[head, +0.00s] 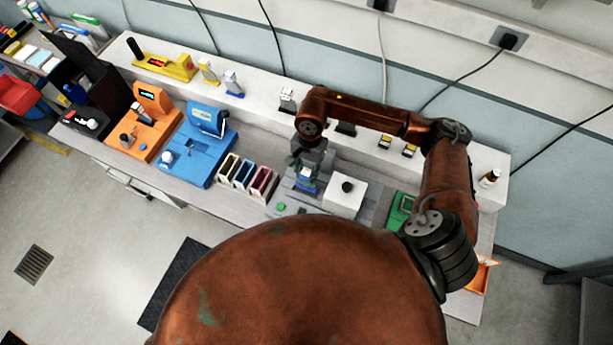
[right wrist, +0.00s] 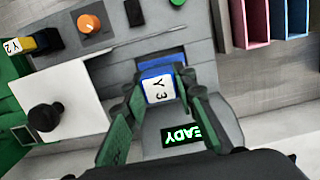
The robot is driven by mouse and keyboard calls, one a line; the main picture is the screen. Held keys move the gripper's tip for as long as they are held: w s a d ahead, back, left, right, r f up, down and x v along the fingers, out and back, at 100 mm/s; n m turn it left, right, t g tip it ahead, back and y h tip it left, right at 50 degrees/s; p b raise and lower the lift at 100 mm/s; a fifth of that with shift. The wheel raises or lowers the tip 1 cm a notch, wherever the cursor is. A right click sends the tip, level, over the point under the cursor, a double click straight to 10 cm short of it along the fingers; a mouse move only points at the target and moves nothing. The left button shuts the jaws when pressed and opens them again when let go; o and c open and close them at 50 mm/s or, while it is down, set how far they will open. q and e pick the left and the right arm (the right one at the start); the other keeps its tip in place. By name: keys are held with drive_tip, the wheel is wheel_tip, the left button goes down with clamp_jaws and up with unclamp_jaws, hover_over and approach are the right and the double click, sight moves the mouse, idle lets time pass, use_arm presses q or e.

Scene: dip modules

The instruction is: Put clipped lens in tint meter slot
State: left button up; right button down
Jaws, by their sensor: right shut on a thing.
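A clip (right wrist: 163,88) with a white face marked "Y 3" and blue edges is between the fingers of my right gripper (right wrist: 161,76) in the right wrist view. In the head view, my right gripper (head: 303,165) points down with the blue clip (head: 306,184) under it. The grey tint meter (right wrist: 100,55) lies below, with a green lit display (right wrist: 182,136) partly hidden by a finger. The clip is over or at the meter; its lower end and the slot are hidden, so I cannot tell whether it is inserted. My left gripper is not in view.
A white block with a black knob (head: 346,195) stands beside the clip. Several coloured bins (head: 240,178), a blue device (head: 197,150) and an orange device (head: 140,135) stand to the left. A green device (head: 400,206) is at right. A shelf with small clips runs behind.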

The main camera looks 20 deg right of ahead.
sight(307, 186)
wheel_tip(307, 186, down, 4)
drive_tip(key=shift+s+r+p, duration=0.15)
drive_tip(key=shift+r+p, duration=0.1)
drive_tip(key=shift+p, duration=0.15)
drive_tip(key=shift+f+b, duration=0.2)
drive_tip(key=shift+b, duration=0.1)
drive_tip(key=c, duration=1.6)
unclamp_jaws()
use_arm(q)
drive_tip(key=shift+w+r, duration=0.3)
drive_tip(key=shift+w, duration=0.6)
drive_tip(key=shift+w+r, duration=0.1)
use_arm(e)
drive_tip(key=shift+r, duration=0.15)
drive_tip(key=shift+r+p, duration=0.15)
drive_tip(key=shift+p, duration=0.25)
use_arm(q)
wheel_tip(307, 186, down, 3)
drive_tip(key=b, duration=0.3)
use_arm(e)
drive_tip(key=r, duration=0.7)
drive_tip(key=w+d+r, duration=0.1)
drive_tip(key=r, duration=0.3)
drive_tip(key=shift+r, duration=0.35)
